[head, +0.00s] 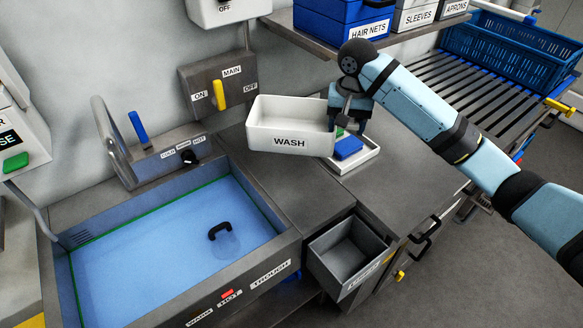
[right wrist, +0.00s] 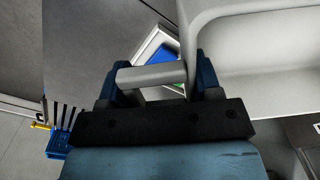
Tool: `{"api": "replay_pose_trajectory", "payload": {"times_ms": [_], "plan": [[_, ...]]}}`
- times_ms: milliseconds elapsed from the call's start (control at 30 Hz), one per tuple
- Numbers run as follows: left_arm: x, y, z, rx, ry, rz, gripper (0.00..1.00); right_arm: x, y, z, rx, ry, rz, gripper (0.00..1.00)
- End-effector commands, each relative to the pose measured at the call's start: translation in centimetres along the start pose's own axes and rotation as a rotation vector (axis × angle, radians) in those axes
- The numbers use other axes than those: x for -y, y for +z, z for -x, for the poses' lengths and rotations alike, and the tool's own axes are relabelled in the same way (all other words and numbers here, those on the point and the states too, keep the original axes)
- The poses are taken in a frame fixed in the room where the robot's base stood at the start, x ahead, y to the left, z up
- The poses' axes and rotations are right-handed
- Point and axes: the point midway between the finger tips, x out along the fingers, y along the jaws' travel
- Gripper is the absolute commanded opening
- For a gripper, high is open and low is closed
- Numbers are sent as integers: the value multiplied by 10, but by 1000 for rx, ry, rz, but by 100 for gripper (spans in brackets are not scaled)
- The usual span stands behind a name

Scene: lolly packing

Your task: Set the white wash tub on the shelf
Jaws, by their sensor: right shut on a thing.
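The white wash tub (head: 289,139), labelled WASH, is tilted slightly and appears held over the counter beside the sink. My right gripper (head: 349,108) is at its right end, shut on the tub's rim or handle. In the right wrist view the tub (right wrist: 265,50) fills the upper right, and a pale bar lies between the fingers of my right gripper (right wrist: 152,80). The shelf (head: 300,37) runs along the wall at the back, above the counter. My left gripper is not in view.
On the shelf stand a blue HAIR NETS box (head: 340,20), a SLEEVES box (head: 414,16) and an APRONS box (head: 453,8). A small white tray (head: 369,163) with a blue block (head: 348,148) lies below the gripper. The water-filled sink (head: 150,255) is at left. The shelf's left end looks free.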

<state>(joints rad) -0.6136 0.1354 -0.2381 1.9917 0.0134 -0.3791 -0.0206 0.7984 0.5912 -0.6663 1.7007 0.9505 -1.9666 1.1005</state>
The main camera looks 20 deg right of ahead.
Motion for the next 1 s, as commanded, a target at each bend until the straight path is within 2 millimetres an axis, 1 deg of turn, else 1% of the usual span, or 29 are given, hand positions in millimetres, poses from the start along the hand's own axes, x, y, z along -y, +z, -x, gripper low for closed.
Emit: {"api": "replay_pose_trajectory", "payload": {"times_ms": [67, 133, 367, 400, 500, 600, 700, 867, 1000], "plan": [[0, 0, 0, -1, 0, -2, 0, 0, -5, -8, 7, 0, -21, 15], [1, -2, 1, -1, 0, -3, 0, -1, -5, -22, 10, 1, -24, 15], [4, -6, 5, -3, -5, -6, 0, -2, -4, -83, 9, 2, -22, 15], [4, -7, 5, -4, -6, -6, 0, -2, -4, -94, 9, 3, -23, 15], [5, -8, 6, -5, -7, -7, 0, -2, -4, -119, 8, 2, -21, 15], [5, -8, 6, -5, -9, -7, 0, -2, -4, -138, 7, 1, -21, 15], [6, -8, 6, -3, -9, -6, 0, -2, -4, -148, 5, -1, -20, 15], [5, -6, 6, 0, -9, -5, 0, -2, -4, -158, 6, 1, -20, 15], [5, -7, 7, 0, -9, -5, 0, -2, -4, -178, 7, 1, -20, 15]]}}
